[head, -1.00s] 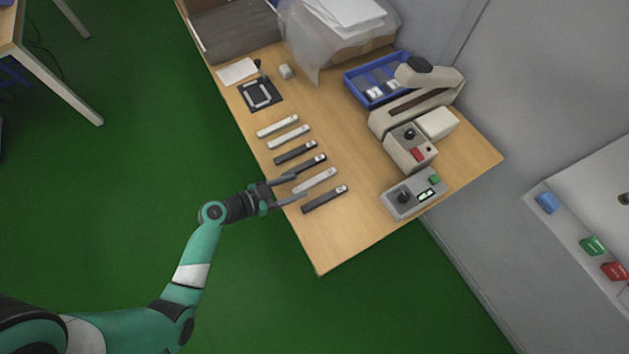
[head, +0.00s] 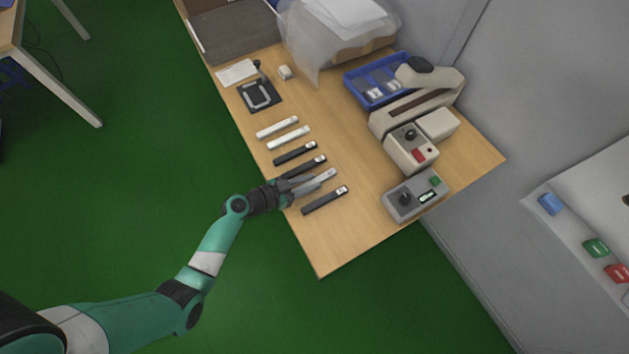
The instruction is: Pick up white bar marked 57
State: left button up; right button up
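A white bar (head: 323,178) lies in the row of bars on the wooden table, between two black bars, and partly hidden by my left gripper (head: 303,184). The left gripper's fingers are at the bar's near-left part, low over the table. The fingers look close to the bar, but I cannot tell whether they are shut on it. Two more white bars, one (head: 277,127) and another (head: 288,138), lie at the far end of the row. The markings are too small to read, so I cannot tell which bar is 57. My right gripper is not in view.
Black bars (head: 325,200), (head: 304,167) and (head: 295,153) flank the white bar closely. A grey control box (head: 412,199), a beige device (head: 410,150) and a blue tray (head: 352,88) stand to the right. A black frame (head: 258,94) lies farther back. The table's near corner is clear.

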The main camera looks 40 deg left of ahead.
aim_at(309, 184)
pick_arm(q)
grip_shut()
jog(key=shift+r, duration=0.15)
jog(key=shift+r, duration=0.3)
notch_tip(309, 184, up, 3)
jog(key=shift+f+p, duration=0.15)
jog(key=shift+p, duration=0.85)
jog(key=s+d+r+p, duration=0.2)
jog(key=d+r+p, duration=0.2)
jog(key=d, duration=0.2)
jog(key=s+d+r+p, duration=0.2)
jog(key=d+r+p, duration=0.2)
jog(key=d, duration=0.3)
jog(key=shift+s+d+r, duration=0.15)
jog(key=shift+s+r, duration=0.1)
jog(key=shift+r, duration=0.45)
